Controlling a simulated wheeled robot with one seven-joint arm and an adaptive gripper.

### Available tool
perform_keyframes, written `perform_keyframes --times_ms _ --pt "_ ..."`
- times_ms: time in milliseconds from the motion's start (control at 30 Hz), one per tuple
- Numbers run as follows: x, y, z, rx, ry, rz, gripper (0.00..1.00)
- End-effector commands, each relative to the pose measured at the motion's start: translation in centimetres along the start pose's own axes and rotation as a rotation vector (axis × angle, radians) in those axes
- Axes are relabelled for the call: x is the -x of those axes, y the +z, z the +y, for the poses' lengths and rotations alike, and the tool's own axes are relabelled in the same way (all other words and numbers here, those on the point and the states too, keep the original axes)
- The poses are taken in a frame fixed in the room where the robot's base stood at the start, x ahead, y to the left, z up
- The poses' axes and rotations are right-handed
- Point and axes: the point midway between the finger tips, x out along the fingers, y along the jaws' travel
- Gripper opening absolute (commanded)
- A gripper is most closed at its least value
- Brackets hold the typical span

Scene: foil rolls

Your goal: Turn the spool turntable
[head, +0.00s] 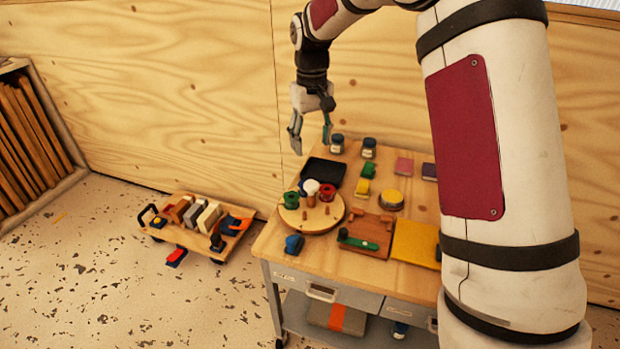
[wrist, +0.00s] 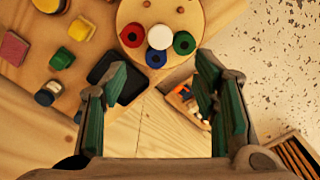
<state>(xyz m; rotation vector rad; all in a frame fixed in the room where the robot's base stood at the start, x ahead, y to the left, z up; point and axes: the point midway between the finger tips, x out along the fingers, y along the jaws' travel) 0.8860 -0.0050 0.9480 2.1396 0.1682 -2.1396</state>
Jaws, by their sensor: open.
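The spool turntable (head: 302,221) is a round wooden disc near the left end of the workbench. It also shows at the top of the wrist view (wrist: 193,12). A green spool (head: 291,199), a white spool (head: 311,186), a red spool (head: 327,192) and a blue spool (wrist: 155,58) stand on it, with small wooden pegs between. My gripper (head: 310,143) hangs above the back left of the bench, apart from the turntable. Its green-padded fingers are spread wide and empty in the wrist view (wrist: 163,100).
A black tray (head: 323,173) lies behind the turntable, with two jars (head: 337,145) further back. A wooden block with a green-handled tool (head: 366,233) and a yellow panel (head: 416,243) lie to its right. A loaded wooden cart (head: 188,222) stands on the floor at left.

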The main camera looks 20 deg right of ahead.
Motion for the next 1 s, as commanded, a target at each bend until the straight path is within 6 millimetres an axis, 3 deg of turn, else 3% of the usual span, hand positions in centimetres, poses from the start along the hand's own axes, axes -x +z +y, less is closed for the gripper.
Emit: perform_keyframes --times_ms 600,800,1000 --pt "-11.0 0.1 0.0 -0.001 -0.001 -0.003 0.55" --pt "-12.6 0.1 0.0 0.000 0.000 -0.001 0.55" --pt "-12.9 0.1 0.0 0.000 0.000 0.000 0.55"
